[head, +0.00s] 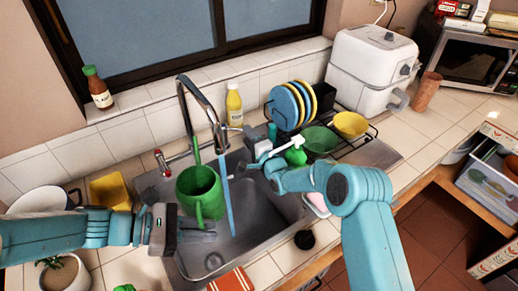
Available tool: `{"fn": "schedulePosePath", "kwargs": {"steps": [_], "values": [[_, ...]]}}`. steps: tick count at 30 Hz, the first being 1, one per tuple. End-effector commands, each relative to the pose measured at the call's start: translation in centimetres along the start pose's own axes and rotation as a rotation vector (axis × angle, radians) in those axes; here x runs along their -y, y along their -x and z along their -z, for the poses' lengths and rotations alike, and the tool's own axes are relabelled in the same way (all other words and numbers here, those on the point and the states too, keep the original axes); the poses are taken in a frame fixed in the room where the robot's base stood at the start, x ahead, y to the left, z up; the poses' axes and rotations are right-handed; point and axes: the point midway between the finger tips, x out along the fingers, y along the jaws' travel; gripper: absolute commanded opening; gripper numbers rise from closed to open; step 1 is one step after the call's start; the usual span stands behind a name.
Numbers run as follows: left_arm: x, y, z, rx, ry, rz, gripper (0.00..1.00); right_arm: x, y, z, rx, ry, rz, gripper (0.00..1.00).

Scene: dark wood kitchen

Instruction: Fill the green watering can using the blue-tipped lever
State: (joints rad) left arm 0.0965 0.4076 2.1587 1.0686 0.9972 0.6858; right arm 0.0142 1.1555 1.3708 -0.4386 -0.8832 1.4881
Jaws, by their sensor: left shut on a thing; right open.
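The green watering can (188,188) is over the left part of the sink, its open top facing up. My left gripper (196,229) is shut on its lower front, around the handle side. The tall curved faucet (205,101) stands behind the sink. A blue water stream (228,205) falls from its spout; it appears just right of the can's opening, and I cannot tell that any enters. A red-tipped lever (161,161) is at the faucet's left. My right gripper (253,148) is open and empty, right of the faucet. The blue tip is not clearly visible, perhaps hidden by this gripper.
The metal sink (262,222) is below. A yellow bottle (234,104) stands behind the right gripper. A dish rack with plates (290,106), a green bowl (319,140) and a yellow bowl (350,124) is at right. A yellow block (110,191) is at left.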

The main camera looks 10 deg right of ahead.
Motion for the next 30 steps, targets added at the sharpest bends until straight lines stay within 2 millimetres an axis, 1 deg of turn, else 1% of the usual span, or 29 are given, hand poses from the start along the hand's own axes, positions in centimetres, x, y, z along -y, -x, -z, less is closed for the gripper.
{"fn": "schedulePosePath", "kwargs": {"steps": [1, 6, 9, 12, 17, 26, 29, 30], "values": [[0.0, 0.0, 0.0, 0.0, -0.001, 0.0, 0.0, 0.0, 1.1, 0.1, 0.0, -0.002, -0.003, 0.45], [0.0, 0.0, 0.0, 0.0, -0.001, 0.0, 0.0, 0.0, 4.4, 0.1, -0.001, -0.001, -0.002, 0.45], [0.0, 0.0, 0.0, 0.0, -0.001, 0.0, 0.0, 0.0, 6.0, 0.0, -0.001, -0.001, -0.001, 0.45], [0.0, 0.0, 0.0, 0.0, -0.001, 0.0, 0.0, 0.0, 7.1, 0.0, -0.001, 0.0, 0.0, 0.45], [0.0, 0.0, 0.0, 0.0, -0.001, 0.0, 0.0, 0.1, 7.9, 0.0, -0.001, 0.001, 0.002, 0.45], [-0.1, -0.1, -0.1, 0.001, -0.002, 0.0, 0.0, 0.1, 7.9, 0.0, 0.0, 0.001, 0.002, 0.45], [-1.1, -1.2, -0.5, 0.001, -0.003, 0.003, 0.0, 0.1, 7.9, 0.0, 0.0, 0.001, 0.001, 0.45], [-1.8, -1.9, -0.8, 0.001, -0.004, 0.004, 0.0, 0.1, 7.9, 0.0, 0.0, 0.001, 0.001, 0.45]]}}
